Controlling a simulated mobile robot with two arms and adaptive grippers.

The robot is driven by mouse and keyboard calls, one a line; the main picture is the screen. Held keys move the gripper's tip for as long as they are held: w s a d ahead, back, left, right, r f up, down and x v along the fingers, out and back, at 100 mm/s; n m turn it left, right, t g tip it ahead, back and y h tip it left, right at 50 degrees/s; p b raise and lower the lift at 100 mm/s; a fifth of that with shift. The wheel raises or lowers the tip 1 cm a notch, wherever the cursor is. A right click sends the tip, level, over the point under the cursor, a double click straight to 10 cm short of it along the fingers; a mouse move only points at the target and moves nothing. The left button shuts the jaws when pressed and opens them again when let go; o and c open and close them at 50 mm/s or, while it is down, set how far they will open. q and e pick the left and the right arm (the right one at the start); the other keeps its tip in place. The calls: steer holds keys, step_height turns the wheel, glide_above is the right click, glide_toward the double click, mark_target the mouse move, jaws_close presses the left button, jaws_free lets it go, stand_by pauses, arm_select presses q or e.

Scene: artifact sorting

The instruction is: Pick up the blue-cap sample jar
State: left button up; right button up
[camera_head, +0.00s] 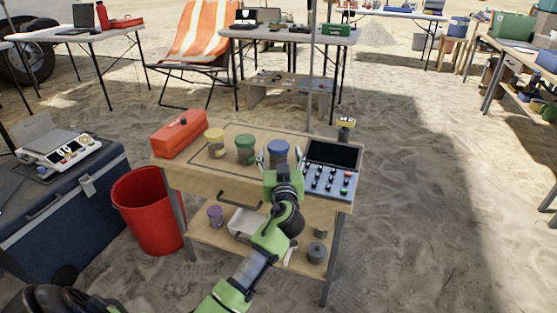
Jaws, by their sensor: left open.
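The blue-cap sample jar (279,148) stands upright on the top of the wooden cart (220,181), at the right end of a row of jars. My left gripper (278,158) is at the near side of this jar. It is open, with a light fingertip visible on either side of the jar. The gripper hides the jar's lower part, and I cannot tell whether the fingers touch it. A green-cap jar (245,149) stands just left of it, and a yellow-cap jar (215,142) is farther left. My right gripper is not in view.
A control panel with a dark screen (332,154) sits close right of the blue-cap jar. An orange toolbox (180,134) is at the cart's left end. A red bucket (150,215) and a blue cooler (60,215) stand left of the cart. Open sand lies to the right.

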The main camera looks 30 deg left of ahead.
arm_select(q)
steer(key=x, duration=0.3)
steer(key=shift+w+a, duration=0.15)
steer(key=shift+a, duration=0.15)
steer(key=shift+r, duration=0.1)
steer(key=shift+c, duration=0.4)
steer(key=c, duration=1.3)
steer(key=shift+r, duration=0.1)
